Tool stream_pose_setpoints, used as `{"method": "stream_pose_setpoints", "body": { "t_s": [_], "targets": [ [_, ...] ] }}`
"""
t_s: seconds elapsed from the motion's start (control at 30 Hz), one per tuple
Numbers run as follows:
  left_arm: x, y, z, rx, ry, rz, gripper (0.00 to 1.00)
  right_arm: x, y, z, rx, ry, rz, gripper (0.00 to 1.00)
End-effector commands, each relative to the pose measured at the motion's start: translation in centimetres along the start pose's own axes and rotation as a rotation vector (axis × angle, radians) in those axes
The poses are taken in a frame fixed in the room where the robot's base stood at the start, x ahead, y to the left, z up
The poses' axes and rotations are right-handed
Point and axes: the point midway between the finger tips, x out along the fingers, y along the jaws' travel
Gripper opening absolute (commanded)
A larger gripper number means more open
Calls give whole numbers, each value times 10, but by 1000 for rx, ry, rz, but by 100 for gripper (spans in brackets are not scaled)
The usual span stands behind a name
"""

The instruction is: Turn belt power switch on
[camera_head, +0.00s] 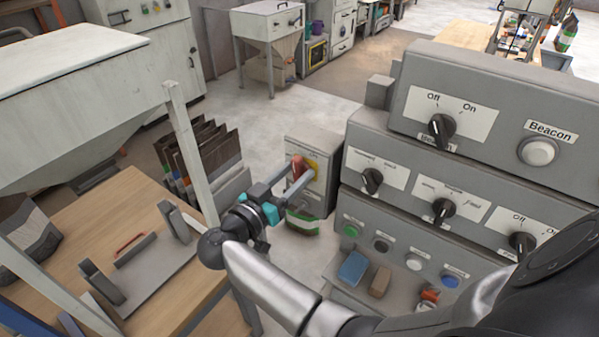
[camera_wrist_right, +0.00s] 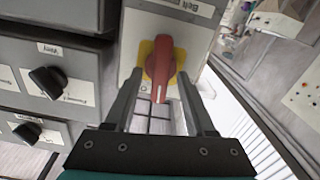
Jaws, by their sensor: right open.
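The belt power switch is a red rotary handle on a yellow plate (camera_head: 313,165), on the front of a grey box (camera_head: 318,145). In the right wrist view the red handle (camera_wrist_right: 160,72) stands roughly upright in the picture, below a label starting "Belt" that is cut off by the frame edge. My right gripper (camera_head: 304,174) is open in front of the switch. In the right wrist view its two fingers lie left and right of the handle, with a gap visible on each side. The right gripper partly hides the switch in the head view. My left gripper is not in view.
A grey control panel (camera_head: 470,95) with several black knobs and buttons stands right of the box. A wooden table (camera_head: 165,275) with a grey fixture is at left. Bags (camera_head: 205,155) stand behind it. A blue block (camera_head: 353,268) and a brown block (camera_head: 380,281) lie below the panel.

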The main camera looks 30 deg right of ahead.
Motion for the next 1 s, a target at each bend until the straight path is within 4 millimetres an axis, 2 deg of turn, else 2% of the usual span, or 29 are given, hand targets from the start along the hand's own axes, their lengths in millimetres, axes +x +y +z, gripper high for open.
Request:
{"method": "stream_pose_setpoints", "body": {
  "t_s": [0.23,0.73,0.87,1.0],
  "targets": [
    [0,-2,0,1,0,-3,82,0,0,0,0,0,0,55],
    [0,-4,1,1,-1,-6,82,0,0,0,0,0,0,0],
    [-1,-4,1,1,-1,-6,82,0,0,0,0,-1,0,0],
    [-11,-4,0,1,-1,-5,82,0,1,-2,28,-4,1,0]
  ]
}}
